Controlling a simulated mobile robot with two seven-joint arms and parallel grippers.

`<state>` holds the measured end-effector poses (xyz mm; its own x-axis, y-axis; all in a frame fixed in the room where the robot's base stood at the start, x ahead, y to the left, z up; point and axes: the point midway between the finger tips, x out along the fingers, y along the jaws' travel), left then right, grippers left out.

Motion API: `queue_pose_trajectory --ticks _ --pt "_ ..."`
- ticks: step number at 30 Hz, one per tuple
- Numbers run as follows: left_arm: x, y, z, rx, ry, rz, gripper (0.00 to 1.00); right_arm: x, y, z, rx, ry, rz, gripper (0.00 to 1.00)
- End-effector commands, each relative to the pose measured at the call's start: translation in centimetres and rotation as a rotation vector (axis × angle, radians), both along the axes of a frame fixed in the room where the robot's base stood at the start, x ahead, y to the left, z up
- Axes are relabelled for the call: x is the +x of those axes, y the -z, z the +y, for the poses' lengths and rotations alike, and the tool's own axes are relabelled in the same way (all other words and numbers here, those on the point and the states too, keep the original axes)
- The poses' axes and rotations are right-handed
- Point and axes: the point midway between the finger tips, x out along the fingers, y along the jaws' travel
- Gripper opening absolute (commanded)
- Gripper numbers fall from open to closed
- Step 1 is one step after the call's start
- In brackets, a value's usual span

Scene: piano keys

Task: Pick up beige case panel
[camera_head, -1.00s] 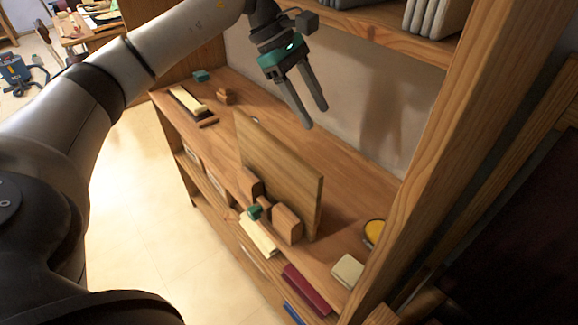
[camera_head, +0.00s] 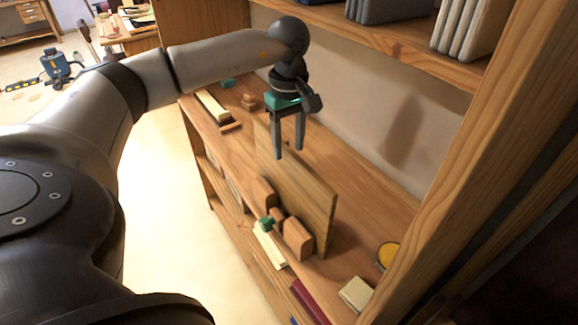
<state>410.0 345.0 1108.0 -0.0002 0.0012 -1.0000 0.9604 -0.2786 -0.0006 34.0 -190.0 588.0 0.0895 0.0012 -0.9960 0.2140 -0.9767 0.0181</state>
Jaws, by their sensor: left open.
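A flat beige wooden panel (camera_head: 297,188) stands upright on the wooden shelf, in the middle of the head view. Brown wooden blocks (camera_head: 298,238) stand against its near side and hide part of its lower edge. My left gripper (camera_head: 288,152) is open and empty, fingers pointing down. In the picture its fingertips overlap the panel's upper edge near the far end; whether they touch it I cannot tell. My right gripper is out of view.
A cream strip (camera_head: 268,246) and a small green block (camera_head: 266,223) lie by the blocks. A yellow round item (camera_head: 388,255), a beige block (camera_head: 355,294) and a dark red bar (camera_head: 310,301) are nearer. A wooden post (camera_head: 455,170) rises at right.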

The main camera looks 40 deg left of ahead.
Motion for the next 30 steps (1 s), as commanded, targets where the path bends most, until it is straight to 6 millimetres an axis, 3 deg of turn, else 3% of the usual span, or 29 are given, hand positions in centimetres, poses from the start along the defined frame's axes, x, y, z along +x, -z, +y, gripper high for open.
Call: queue_pose_trajectory --ticks 12,21,30 --pt "-0.5 4.8 -0.5 -0.001 -0.001 0.002 0.53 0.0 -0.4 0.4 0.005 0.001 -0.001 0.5" --pt "-0.5 5.5 -0.5 -0.002 -0.001 0.001 0.53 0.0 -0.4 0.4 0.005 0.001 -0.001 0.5" --pt "-0.5 5.5 -0.5 -0.002 -0.001 0.001 0.21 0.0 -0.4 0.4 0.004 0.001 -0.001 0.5"
